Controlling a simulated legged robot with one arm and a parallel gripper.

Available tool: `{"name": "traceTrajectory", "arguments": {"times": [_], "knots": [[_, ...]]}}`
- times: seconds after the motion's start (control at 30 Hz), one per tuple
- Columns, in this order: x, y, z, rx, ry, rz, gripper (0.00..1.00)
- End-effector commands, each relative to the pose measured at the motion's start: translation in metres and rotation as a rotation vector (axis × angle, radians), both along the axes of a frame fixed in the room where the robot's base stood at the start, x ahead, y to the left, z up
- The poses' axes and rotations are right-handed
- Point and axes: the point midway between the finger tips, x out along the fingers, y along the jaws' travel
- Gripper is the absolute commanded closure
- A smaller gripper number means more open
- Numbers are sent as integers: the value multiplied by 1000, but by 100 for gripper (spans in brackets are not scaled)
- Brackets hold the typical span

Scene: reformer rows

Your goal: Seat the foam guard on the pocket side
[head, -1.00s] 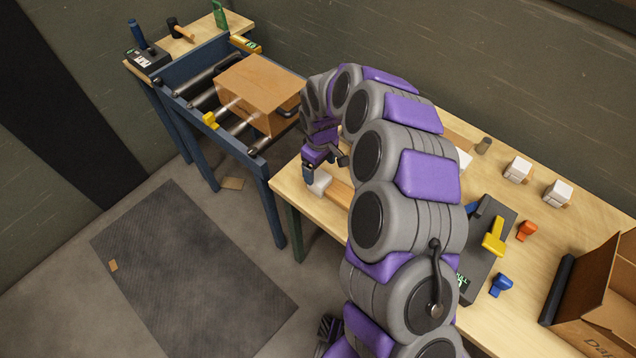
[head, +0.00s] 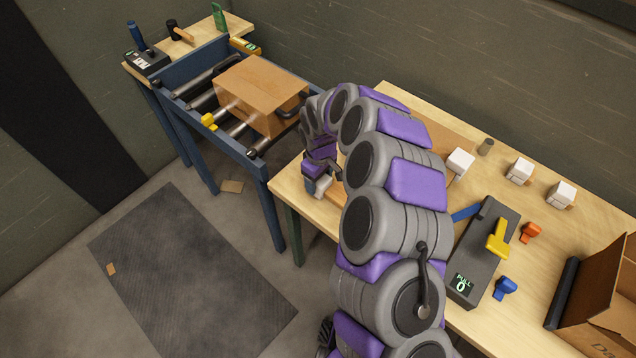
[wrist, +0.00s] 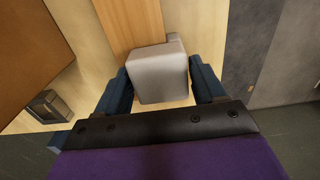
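A white foam guard (head: 323,188) is at the table's left edge, at the near end of a wooden strip (head: 336,196). In the wrist view the guard (wrist: 160,75) is a pale rounded block against the end of the strip (wrist: 130,25). My gripper (head: 320,182) is over it. In the wrist view its two blue fingers (wrist: 160,88) lie along the guard's left and right sides and appear to touch them. The guard's underside is hidden. Which side is the pocket side does not show clearly.
More white blocks (head: 519,171) stand on the table (head: 590,215), with a grey scale (head: 483,250), orange and blue pieces, and an open carton (head: 600,300) at right.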

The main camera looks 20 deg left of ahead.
Motion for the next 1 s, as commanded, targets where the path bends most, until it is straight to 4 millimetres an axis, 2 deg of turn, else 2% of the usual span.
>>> {"name": "traceTrajectory", "arguments": {"times": [0.07, 0.33, 0.63, 0.77, 1.0], "knots": [[0, 0, 0, 0, 0, 0, 38], [0, 0, 0, 0, 0, 0, 64], [0, 0, 4, 0, 0, -1, 66], [1, -1, 21, 0, 1, -3, 66], [1, 0, 70, 2, -3, -1, 66]]}}
